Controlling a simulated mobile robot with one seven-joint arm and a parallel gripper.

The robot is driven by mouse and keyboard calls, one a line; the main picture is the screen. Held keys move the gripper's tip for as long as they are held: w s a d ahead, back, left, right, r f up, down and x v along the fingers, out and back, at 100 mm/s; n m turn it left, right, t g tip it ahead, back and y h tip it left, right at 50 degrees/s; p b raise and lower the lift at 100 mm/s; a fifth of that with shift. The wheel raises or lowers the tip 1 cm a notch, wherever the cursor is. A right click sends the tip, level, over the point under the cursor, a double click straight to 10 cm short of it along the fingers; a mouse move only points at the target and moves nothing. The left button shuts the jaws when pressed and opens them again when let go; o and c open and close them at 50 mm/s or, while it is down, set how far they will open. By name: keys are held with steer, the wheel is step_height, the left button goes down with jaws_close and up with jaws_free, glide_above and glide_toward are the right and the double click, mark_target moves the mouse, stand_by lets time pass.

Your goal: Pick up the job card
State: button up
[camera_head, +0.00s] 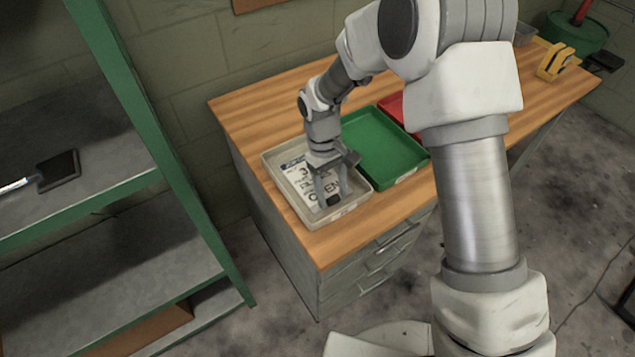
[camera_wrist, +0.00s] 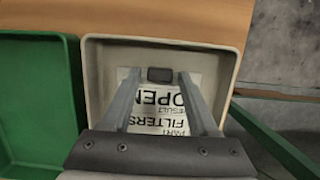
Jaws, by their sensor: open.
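The job card (camera_head: 297,178) is a white sheet with bold black print, lying in a beige tray (camera_head: 356,203) on the wooden bench. In the wrist view the card (camera_wrist: 156,97) reads "OPEN", "RESULT", "FILTERS" and "PART". A small dark block (camera_wrist: 160,74) sits at the card's edge, between my fingertips in that view. My gripper (camera_head: 333,198) points down into the tray, over the card, with its fingers apart and nothing held. It also shows in the wrist view (camera_wrist: 160,76). I cannot tell whether the fingertips touch the card.
A green tray (camera_head: 384,149) stands right beside the beige tray, with a red tray (camera_head: 393,108) behind it. A yellow tool (camera_head: 555,62) lies at the bench's far right. A green-framed shelf (camera_head: 160,128) stands left of the bench. The beige tray's walls surround my fingers.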

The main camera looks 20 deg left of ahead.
steer(key=shift+c, duration=0.2)
jaws_close()
steer(key=shift+r+p, duration=2.85)
steer(key=shift+r, duration=1.2)
